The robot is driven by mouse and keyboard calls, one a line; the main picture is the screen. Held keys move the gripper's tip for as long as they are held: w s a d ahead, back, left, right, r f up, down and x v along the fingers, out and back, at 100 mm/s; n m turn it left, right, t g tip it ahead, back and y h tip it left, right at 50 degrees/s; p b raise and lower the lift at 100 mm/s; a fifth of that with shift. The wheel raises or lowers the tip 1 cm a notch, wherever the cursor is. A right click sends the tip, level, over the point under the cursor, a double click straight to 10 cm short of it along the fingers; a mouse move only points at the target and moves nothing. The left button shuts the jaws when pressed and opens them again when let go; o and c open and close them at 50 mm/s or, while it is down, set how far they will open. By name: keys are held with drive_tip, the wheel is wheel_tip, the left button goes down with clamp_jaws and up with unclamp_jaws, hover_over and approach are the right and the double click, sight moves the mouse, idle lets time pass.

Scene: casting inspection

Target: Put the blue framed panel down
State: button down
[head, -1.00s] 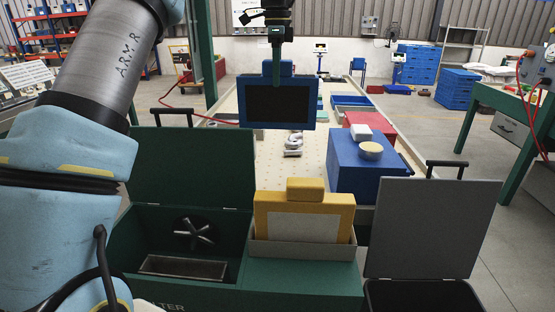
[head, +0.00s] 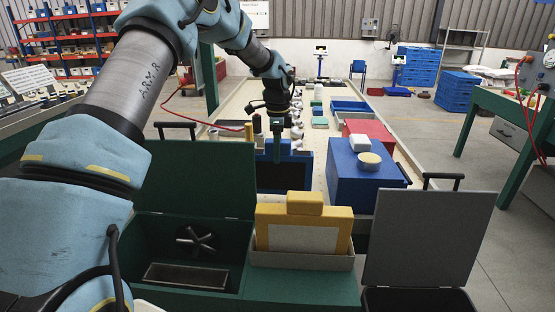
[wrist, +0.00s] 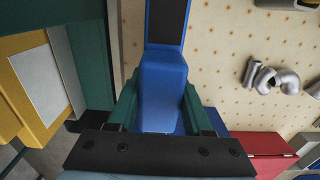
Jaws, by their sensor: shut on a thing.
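The blue framed panel (head: 296,172) has a dark face and hangs upright from my gripper (head: 277,152), behind the yellow framed panel. Its lower part is partly hidden by the yellow panel, and I cannot tell whether it touches the table. In the wrist view, my gripper's green fingers (wrist: 160,108) are shut on the blue block-shaped handle (wrist: 162,75) of the panel. Part of the panel's dark face (wrist: 167,20) shows beyond the handle.
The yellow framed panel (head: 318,217) stands in a holder on the green bench (head: 300,288). A large blue box (head: 355,180) stands right of my panel, with a red box (head: 372,137) beyond. Grey pipe castings (wrist: 272,77) lie on the dotted table (wrist: 220,50).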

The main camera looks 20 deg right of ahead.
drive_tip(key=shift+f+p, duration=0.45)
drive_tip(key=shift+f, duration=1.4)
drive_tip(key=shift+c, duration=1.6)
unclamp_jaws()
wheel_tip(320, 180, up, 12)
drive_tip(key=b, duration=0.3)
